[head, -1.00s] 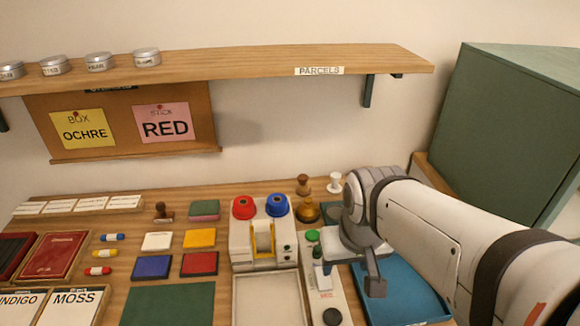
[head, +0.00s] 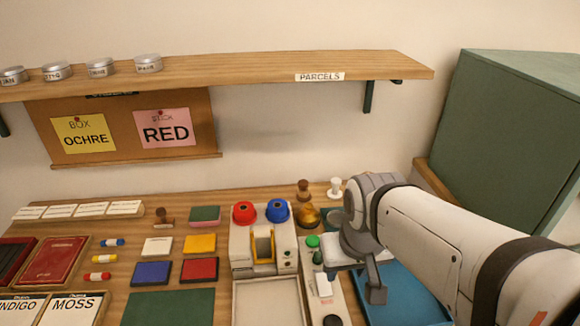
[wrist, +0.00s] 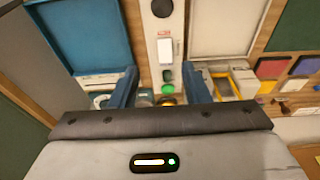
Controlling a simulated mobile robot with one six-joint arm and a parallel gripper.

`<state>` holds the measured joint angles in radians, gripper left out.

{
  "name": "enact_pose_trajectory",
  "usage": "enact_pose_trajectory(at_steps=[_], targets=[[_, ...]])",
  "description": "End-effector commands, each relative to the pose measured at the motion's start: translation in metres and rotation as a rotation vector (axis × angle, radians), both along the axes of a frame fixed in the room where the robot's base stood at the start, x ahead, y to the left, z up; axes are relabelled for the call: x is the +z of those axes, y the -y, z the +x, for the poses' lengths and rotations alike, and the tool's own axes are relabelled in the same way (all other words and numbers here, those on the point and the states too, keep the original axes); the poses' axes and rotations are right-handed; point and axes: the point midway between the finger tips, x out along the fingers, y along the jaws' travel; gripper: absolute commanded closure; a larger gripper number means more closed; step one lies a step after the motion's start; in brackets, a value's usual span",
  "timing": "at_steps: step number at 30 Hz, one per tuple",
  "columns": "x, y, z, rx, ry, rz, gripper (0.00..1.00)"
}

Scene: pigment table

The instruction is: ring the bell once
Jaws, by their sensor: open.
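A small golden dome, seemingly the bell (head: 309,215), stands at the back of the table, left of my gripper in the head view. In the wrist view the golden dome (wrist: 168,101) shows only in part, low between my fingers and just beyond a green button (wrist: 168,88). My gripper (wrist: 159,70) is open and empty, with its two blue fingers apart over the pale control strip. In the head view my gripper (head: 372,290) hangs over the area near the strip and the blue tray. Its far finger is hard to make out there.
The pale strip carries the green button (head: 312,241) and a white block (head: 323,284). A tape dispenser (head: 241,245) with red and blue tops stands left of it. A blue tray (head: 405,300) lies right. Stamps (head: 335,188) stand behind. A shelf (head: 230,68) overhangs the back.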

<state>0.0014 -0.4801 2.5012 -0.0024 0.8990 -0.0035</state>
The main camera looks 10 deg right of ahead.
Motion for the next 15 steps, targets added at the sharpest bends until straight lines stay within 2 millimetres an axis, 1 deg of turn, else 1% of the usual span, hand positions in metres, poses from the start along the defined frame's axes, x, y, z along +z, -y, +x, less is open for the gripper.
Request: enact_pose_trajectory(at_steps=[1,2,15], targets=[[0.0,0.0,0.0,0.0,0.0,0.0,0.62],[0.0,0.0,0.0,0.0,0.0,0.0,0.64],[0.0,0.0,0.0,0.0,0.0,0.0,1.0]])
